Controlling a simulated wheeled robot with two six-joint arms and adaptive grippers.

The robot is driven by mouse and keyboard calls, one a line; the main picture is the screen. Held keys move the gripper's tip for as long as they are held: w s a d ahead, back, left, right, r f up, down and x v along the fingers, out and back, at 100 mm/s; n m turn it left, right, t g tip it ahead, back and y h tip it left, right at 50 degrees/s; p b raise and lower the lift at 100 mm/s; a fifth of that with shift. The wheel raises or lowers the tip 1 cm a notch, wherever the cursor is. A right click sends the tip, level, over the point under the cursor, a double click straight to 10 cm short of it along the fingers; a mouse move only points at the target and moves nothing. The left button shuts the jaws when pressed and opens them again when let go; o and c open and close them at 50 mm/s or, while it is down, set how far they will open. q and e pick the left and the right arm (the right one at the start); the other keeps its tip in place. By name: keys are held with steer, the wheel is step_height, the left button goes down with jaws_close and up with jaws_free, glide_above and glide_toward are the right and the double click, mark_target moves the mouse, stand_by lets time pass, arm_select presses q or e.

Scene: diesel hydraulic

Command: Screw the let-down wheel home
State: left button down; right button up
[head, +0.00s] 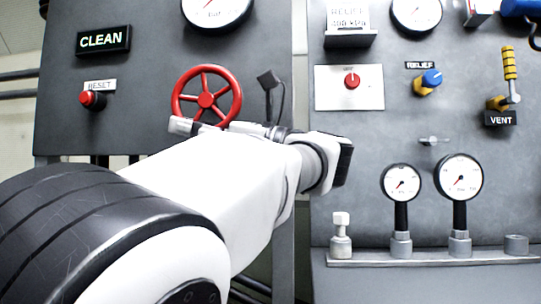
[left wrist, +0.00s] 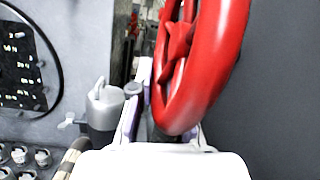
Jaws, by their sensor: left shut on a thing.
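The let-down wheel is a red spoked handwheel (head: 206,98) on the grey panel, left of centre in the head view. My left arm reaches in from the left, and its gripper (head: 196,126) is at the wheel's lower rim. In the left wrist view the red wheel (left wrist: 205,75) fills the upper middle, and its rim passes down between the fingers of my left gripper (left wrist: 162,128). The left gripper is shut on the rim. The wheel's stem behind the hub is hidden. My right gripper is not in view.
A black lever-like part (head: 270,85) stands close to the wheel's right. A red RESET button (head: 92,99) sits to its left under a CLEAN sign (head: 103,40). To the right are a red knob (head: 351,81), a blue relief knob (head: 431,78), a yellow vent handle (head: 509,68) and gauges (head: 460,178).

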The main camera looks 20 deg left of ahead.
arm_select(q)
steer(key=y+b, duration=0.1)
steer(key=b, duration=0.1)
steer(key=a+y+b, duration=0.1)
steer(key=b, duration=0.2)
steer(key=shift+s+g+y, duration=0.15)
steer(key=shift+g+y, duration=0.15)
steer(key=shift+y, duration=0.1)
steer(key=shift+a+r+y+b, duration=0.1)
steer(key=shift+r+y+b, duration=0.4)
steer(key=shift+b, duration=0.45)
steer(key=shift+r, duration=0.1)
steer(key=shift+y, duration=0.3)
steer(key=c, duration=1.1)
jaws_free()
steer(key=shift+c, duration=0.2)
steer(key=v, duration=0.7)
